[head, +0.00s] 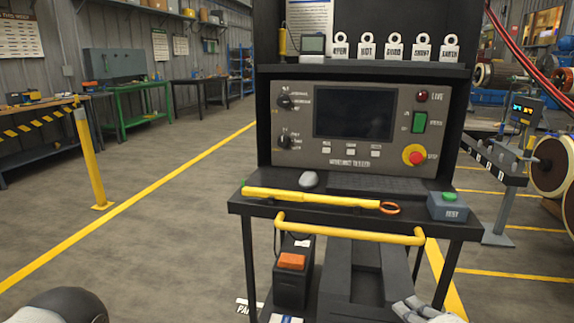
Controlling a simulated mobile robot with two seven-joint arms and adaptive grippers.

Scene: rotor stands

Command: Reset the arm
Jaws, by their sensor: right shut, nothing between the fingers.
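My right gripper (414,309) shows only in part at the bottom edge of the head view, right of centre. It is shut with nothing in it, low in front of the black test cart (236,208) and apart from the things on its shelf. A rounded dark and light part of my left arm shows in the bottom left corner. My left gripper is out of the picture.
A yellow rod (310,196) with an orange ring, a mouse (309,179), a keyboard (375,185) and a grey box with a green button (448,207) lie on the shelf. A yellow handle bar (350,231) runs along its front. Open floor lies left; a yellow post (90,160) stands there.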

